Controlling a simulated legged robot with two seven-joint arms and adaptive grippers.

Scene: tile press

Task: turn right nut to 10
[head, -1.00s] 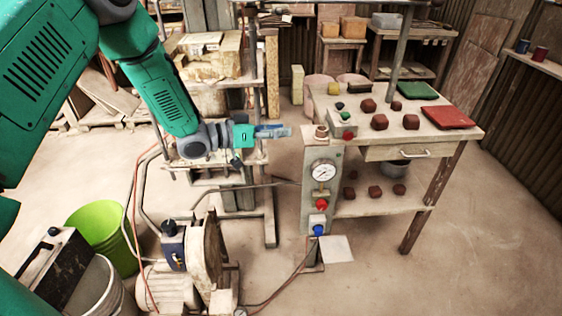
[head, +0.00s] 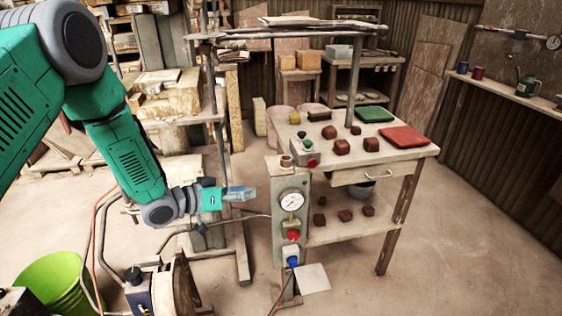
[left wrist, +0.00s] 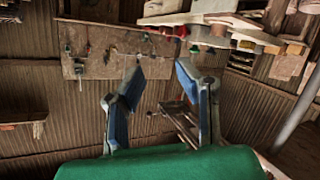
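My left gripper (head: 240,193) is left of the press's control box (head: 277,225), apart from it, with nothing held. In the left wrist view its two blue-padded fingers (left wrist: 160,72) stand apart, with a clear gap between them. The control box carries a round white gauge (head: 291,200), a red knob (head: 293,236) and a blue knob (head: 292,261). The gauge's numbers are too small to read. A long bar (head: 285,32) crosses above the worktable. I cannot make out the right nut clearly. My right gripper is not in view.
The worktable (head: 395,152) holds brown lumps (head: 343,146), a green tile (head: 374,114) and a red tile (head: 404,137). A pump wheel (head: 175,290) and a green bucket (head: 50,280) stand at lower left. The floor at right is open.

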